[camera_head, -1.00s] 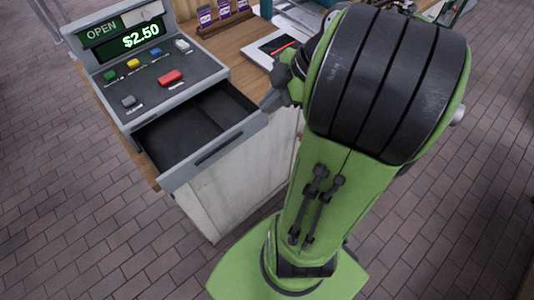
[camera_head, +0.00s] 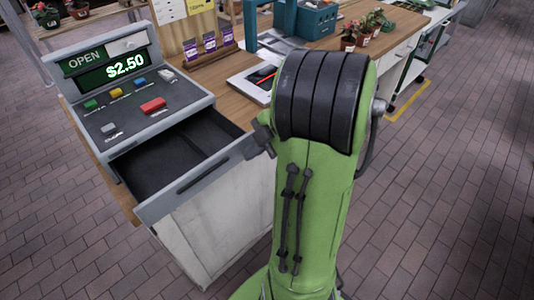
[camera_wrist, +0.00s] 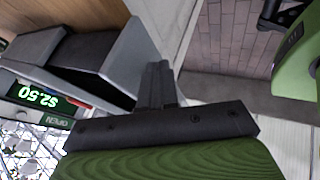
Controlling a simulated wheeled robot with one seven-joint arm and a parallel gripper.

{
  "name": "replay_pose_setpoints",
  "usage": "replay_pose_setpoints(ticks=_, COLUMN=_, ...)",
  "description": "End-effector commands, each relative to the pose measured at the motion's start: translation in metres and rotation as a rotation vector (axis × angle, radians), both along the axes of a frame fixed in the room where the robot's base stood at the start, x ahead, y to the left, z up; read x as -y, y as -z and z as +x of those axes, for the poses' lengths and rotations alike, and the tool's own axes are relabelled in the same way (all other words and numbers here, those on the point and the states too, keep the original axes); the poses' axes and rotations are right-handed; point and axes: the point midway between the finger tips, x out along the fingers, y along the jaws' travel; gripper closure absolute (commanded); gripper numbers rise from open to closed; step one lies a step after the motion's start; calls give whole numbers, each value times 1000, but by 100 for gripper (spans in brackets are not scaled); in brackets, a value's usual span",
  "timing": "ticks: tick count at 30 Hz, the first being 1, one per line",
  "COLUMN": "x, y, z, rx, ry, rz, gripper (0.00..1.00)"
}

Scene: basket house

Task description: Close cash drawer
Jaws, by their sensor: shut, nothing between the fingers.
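The cash register (camera_head: 130,95) stands on the counter at the left, with "OPEN" and "$2.50" on its display. Its cash drawer (camera_head: 205,170) is pulled out, and its dark inside looks empty. In the head view my gripper (camera_head: 262,137) is at the right end of the drawer's grey front, partly hidden by my arm. In the wrist view my gripper (camera_wrist: 159,72) is shut and empty, its fingertips close beside the drawer front (camera_wrist: 130,62). I cannot tell whether they touch. The register's display (camera_wrist: 40,97) also shows there, at the lower left.
A tablet-like device (camera_head: 258,80) lies on the wooden counter behind my gripper. Small purple packets (camera_head: 210,42) stand in a wooden rack near the register. Potted plants (camera_head: 365,28) stand farther back. The brick floor in front and at right is clear.

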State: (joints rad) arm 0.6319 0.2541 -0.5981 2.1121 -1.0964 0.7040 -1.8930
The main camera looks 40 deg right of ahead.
Motion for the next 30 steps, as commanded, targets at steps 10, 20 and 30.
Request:
replay_pose_setpoints(ticks=10, x=0, y=-1, z=7, rx=1, ry=1, rz=0, gripper=100)
replay_pose_setpoints(ticks=20, x=0, y=-1, z=33, rx=-1, ry=-3, rz=0, gripper=100)
replay_pose_setpoints(ticks=30, x=0, y=-2, z=114, rx=0, ry=-2, rz=1, gripper=100)
